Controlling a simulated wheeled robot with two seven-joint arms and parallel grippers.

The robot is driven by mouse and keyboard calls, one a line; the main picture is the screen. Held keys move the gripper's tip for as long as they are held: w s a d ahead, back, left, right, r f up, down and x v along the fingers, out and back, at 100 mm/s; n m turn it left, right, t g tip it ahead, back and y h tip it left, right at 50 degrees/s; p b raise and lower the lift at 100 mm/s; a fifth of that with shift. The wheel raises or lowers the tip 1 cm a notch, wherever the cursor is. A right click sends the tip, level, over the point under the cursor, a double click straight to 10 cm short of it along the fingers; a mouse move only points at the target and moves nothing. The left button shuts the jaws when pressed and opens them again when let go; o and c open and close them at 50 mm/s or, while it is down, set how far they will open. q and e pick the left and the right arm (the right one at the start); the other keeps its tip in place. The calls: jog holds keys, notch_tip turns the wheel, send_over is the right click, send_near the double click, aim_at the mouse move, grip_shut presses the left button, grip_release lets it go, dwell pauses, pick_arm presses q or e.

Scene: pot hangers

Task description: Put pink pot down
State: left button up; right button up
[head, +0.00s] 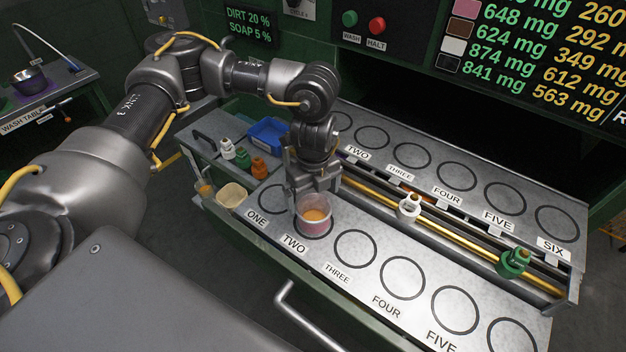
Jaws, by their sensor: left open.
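The pink pot (311,226) stands upright at the circle labelled TWO in the front row of the metal bench (345,285). It has a clear upper rim and orange contents. My left gripper (314,197) points down right at the pot's back rim. Its jaws are open, with the pot just in front of and below them. Whether the fingers touch the pot cannot be told. My right gripper is not in view.
A rail with a white hanger (409,207) and a green hanger (514,262) runs between two rows of empty-looking circles. Small bottles (243,157), a blue tray (268,133) and a beige cup (232,195) stand at left. A bent handle (284,297) juts out in front.

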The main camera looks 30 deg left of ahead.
pick_arm(q)
notch_tip(320, 180, up, 6)
jog(key=b, duration=0.1)
jog(key=shift+r, duration=0.2)
dwell(0.5)
